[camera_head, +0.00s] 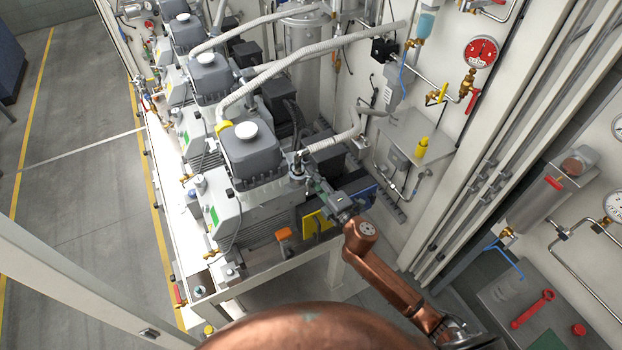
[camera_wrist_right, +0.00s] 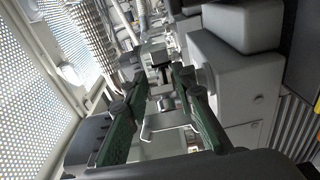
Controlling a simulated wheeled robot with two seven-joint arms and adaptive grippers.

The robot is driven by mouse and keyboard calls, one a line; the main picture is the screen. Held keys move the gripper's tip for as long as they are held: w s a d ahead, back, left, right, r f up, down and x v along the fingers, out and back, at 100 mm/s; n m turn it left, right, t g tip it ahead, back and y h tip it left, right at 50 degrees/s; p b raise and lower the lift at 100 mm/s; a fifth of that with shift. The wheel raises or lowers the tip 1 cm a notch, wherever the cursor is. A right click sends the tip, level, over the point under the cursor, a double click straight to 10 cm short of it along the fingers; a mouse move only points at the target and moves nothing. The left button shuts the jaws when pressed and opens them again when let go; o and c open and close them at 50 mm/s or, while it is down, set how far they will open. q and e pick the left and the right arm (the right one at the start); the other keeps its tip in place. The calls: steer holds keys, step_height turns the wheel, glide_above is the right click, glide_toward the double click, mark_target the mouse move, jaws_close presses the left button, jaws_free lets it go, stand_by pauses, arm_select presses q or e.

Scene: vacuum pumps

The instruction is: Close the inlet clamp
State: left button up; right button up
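The nearest vacuum pump (camera_head: 255,165) is a grey and white unit with a white round cap on top. A small dark and metallic inlet fitting (camera_head: 297,166) stands at its right side, below a corrugated grey hose (camera_head: 335,137); I cannot make out the clamp's lever clearly there. My right gripper (camera_head: 313,184) reaches in from the lower right, close to this fitting. In the wrist view its two green fingers (camera_wrist_right: 160,85) are apart, with metallic clamp-like parts (camera_wrist_right: 167,104) showing between and beyond them. I cannot tell whether they touch. My left gripper is not in view.
More pumps (camera_head: 208,75) stand in a row behind. A wall panel (camera_head: 400,130) with pipes and a red gauge (camera_head: 481,51) is close on the right. A perforated panel (camera_wrist_right: 45,60) fills the wrist view's left. The floor (camera_head: 75,170) at left is clear.

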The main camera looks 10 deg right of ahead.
steer(key=shift+o, duration=1.4)
steer(key=shift+a+f, duration=0.1)
steer(key=shift+s+a, duration=0.1)
steer(key=shift+a, duration=0.05)
steer(key=v, duration=1.2)
